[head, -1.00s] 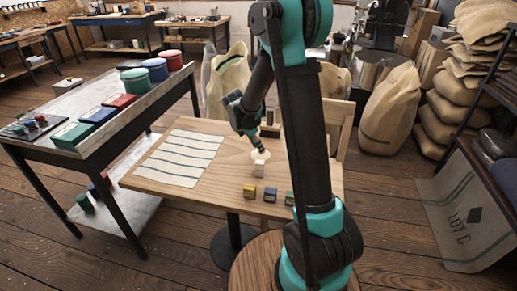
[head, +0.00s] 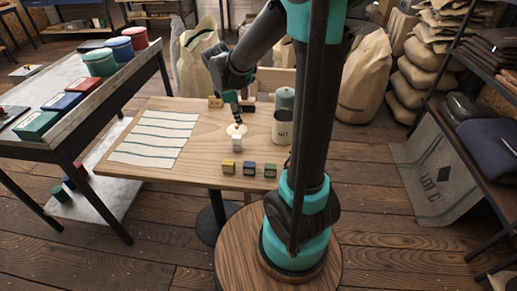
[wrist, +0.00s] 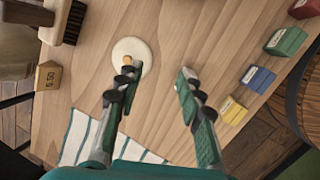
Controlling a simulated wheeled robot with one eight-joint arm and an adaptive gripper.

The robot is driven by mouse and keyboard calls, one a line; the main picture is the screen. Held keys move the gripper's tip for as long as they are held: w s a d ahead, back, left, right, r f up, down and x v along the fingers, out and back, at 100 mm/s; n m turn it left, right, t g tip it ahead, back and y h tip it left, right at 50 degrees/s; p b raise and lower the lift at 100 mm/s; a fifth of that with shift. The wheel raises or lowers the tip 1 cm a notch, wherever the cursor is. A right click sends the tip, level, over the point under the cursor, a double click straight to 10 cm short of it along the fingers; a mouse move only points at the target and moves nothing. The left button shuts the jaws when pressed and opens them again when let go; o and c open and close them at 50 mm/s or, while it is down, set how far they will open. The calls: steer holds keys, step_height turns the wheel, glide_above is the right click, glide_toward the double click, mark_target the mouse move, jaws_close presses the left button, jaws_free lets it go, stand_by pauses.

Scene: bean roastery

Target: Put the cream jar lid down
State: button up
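The cream jar lid (wrist: 144,50), a round pale disc with a small wooden knob, appears to lie flat on the wooden table (wrist: 165,20), left of the middle in the wrist view. In the head view the lid (head: 234,130) shows just below my arm's end. My gripper (wrist: 157,77) is open and holds nothing between its fingers. Its left fingertip overlaps the knob in the wrist view; I cannot tell whether they touch. A small pale block-like shape shows in front of the lid in the head view; I cannot tell what it is.
Yellow (wrist: 234,112), blue (wrist: 259,79), green (wrist: 287,42) and red (wrist: 305,8) blocks line the table's edge. A brush (wrist: 70,22) and a wooden price block (wrist: 47,76) are on the other side. A pale canister (head: 282,128) and a striped cloth (head: 155,138) flank the lid.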

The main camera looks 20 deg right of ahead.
steer(key=s+d+f+m+y, duration=0.1)
steer(key=s+f+m, duration=0.1)
steer(key=s+m, duration=0.3)
steer(key=s+d+f+m+t+y, duration=0.1)
steer(key=s+d+f+m, duration=0.1)
steer(key=s+m, duration=0.3)
steer(key=s+d+f+m+t, duration=0.1)
steer(key=s+f+m, duration=0.1)
steer(key=s+m, duration=0.4)
steer(key=shift+s+d+f+y, duration=0.1)
steer(key=shift+s+d+y, duration=0.1)
steer(key=shift+s, duration=0.35)
steer(key=shift+s+d+y, duration=0.1)
steer(key=shift+s+y, duration=0.1)
steer(key=shift+s, duration=0.3)
